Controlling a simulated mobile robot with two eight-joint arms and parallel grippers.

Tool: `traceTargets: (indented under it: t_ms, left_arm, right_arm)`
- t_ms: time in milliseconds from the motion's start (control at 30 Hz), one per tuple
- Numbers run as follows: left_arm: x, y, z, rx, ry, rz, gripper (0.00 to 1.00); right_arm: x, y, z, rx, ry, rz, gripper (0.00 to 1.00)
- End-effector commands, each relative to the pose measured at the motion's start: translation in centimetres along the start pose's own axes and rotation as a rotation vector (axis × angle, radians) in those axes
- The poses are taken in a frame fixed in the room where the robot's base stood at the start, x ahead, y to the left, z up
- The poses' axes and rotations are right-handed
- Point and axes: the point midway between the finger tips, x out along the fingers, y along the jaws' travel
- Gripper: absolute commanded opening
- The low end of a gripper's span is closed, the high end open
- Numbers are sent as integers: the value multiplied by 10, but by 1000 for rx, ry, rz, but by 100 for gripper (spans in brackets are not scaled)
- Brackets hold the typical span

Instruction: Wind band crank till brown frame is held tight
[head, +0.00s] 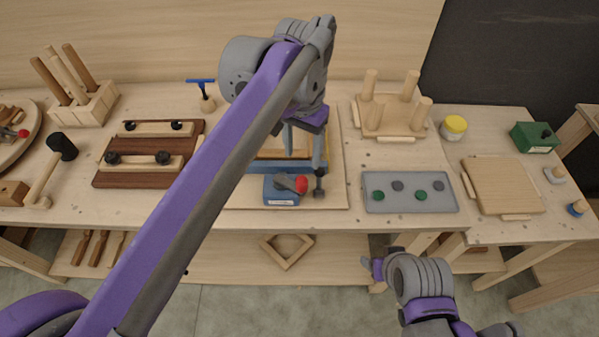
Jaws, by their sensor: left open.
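The band crank (289,182) has a grey lever with a red knob on a blue box with a white label, near the table's front edge. Behind it, blue bars and a brown frame (270,154) lie on a pale board; my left arm and gripper hide much of the frame and band, so tightness cannot be told. My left gripper (303,168) is open and points down over the frame, just behind the red knob. Contact with the crank cannot be told. My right gripper (374,266) is low, in front of the table; its fingers are too small to read.
A grey tray (409,205) with green and grey discs lies right of the crank. An upturned stool form (391,118) stands behind it. A brown clamp board (190,136), a black-headed mallet (44,185) and a blue-handled tool (207,103) are left. A wooden square (287,263) lies on the lower shelf.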

Motion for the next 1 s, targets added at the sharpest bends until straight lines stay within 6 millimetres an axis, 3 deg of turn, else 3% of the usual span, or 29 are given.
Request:
traceTargets:
  t_ms: [300,500,933,1000]
  left_arm:
    - [60,0,0,-1,2,0,63]
    - [88,-1,0,-1,2,0,63]
    - [98,-1,0,-2,3,0,63]
    - [97,-1,0,-2,3,0,51]
  right_arm:
    - [5,0,5,0,-3,0,67]
    - [7,0,6,0,-4,0,67]
    - [7,0,6,0,-5,0,67]
    - [7,0,6,0,-5,0,67]
